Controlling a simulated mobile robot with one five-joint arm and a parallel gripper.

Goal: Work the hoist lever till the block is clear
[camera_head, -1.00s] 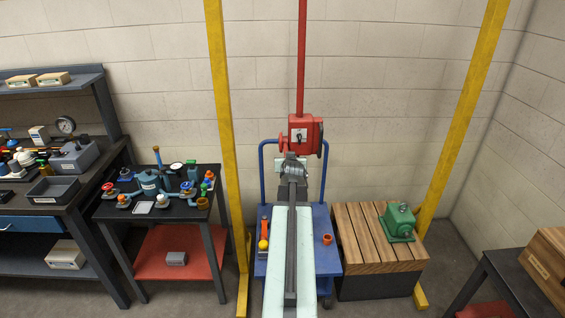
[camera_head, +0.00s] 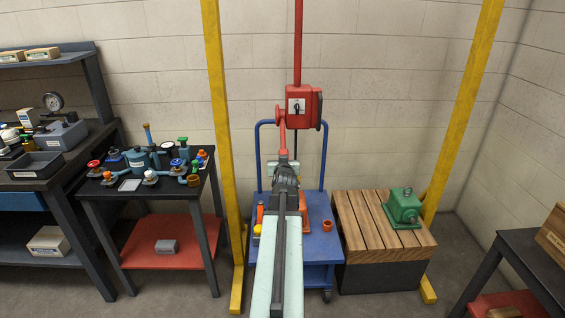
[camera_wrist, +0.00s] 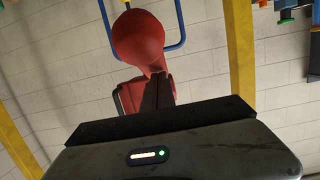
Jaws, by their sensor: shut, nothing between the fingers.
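The red hoist box (camera_head: 303,108) hangs on a red pole between yellow posts. Its red lever (camera_head: 282,138) points down from the box's left side; its lower end is at the tip of my gripper, and I cannot tell if they touch. My gripper (camera_head: 284,164) is shut and empty, below the hoist and in front of the blue cart. In the wrist view the rounded red lever end (camera_wrist: 137,38) is close, beyond the gripper's dark edge (camera_wrist: 150,120). A dark line hangs from the hoist to the cart. An orange-red part (camera_head: 306,207) there is mostly hidden by my arm.
The blue cart (camera_head: 320,245) has a raised handle frame. A wooden pallet (camera_head: 365,240) with a green motor (camera_head: 403,206) stands at its right. Yellow posts (camera_head: 222,130) rise on both sides. A bench with valves (camera_head: 140,165) is at left. Dark floor shows between them.

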